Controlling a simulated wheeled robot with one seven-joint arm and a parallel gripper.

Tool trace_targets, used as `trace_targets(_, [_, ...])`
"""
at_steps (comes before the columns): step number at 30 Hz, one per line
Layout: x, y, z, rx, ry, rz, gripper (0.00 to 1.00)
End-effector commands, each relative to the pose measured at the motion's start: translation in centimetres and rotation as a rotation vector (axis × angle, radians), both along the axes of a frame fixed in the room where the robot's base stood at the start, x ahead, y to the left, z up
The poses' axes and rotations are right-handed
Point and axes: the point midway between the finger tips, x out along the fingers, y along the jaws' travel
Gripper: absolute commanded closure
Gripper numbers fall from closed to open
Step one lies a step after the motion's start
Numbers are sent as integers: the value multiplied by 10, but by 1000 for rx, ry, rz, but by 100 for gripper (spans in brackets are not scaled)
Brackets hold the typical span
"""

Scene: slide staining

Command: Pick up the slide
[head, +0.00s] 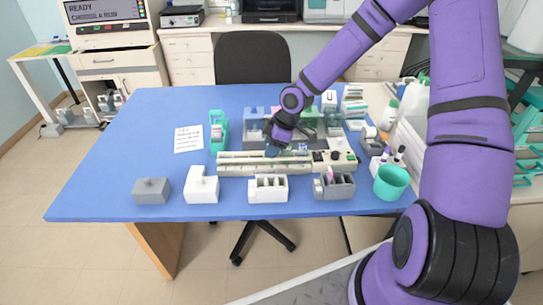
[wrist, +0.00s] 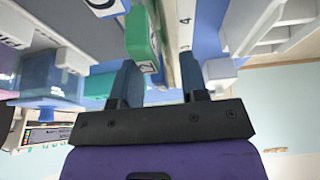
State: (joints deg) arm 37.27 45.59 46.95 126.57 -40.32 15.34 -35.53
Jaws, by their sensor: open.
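I cannot make out the slide for certain in either view. My gripper (head: 271,152) is over the back edge of the long beige strip device (head: 240,168) in the middle of the blue table. In the wrist view its two dark fingers (wrist: 158,80) stand apart with nothing seen between them. A white slotted rack (head: 268,188) is at the table's front edge; a white slotted rack also shows at the upper right of the wrist view (wrist: 275,30). A grey slotted rack (head: 336,187) with a small pink item stands to its right.
Jars crowd behind the gripper. The table's left side is clear.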

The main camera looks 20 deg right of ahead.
Motion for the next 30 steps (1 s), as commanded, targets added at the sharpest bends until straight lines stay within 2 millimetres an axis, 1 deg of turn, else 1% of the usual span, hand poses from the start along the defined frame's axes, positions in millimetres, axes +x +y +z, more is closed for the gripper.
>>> trace_targets(1, [0,0,0,0,0,0,60])
trace_targets(2, [0,0,0,0,0,0,66])
trace_targets(3, [0,0,0,0,0,0,76])
trace_targets(5, [0,0,0,0,0,0,89])
trace_targets(6, [0,0,0,0,0,0,99])
trace_targets(7, [0,0,0,0,0,0,100])
trace_targets(16, [0,0,1,0,0,0,100])
trace_targets(20, [0,-1,5,1,-1,0,100])
trace_targets(23, [0,-1,13,0,-2,-1,100])
trace_targets(30, [1,-1,44,-1,-3,-1,100])
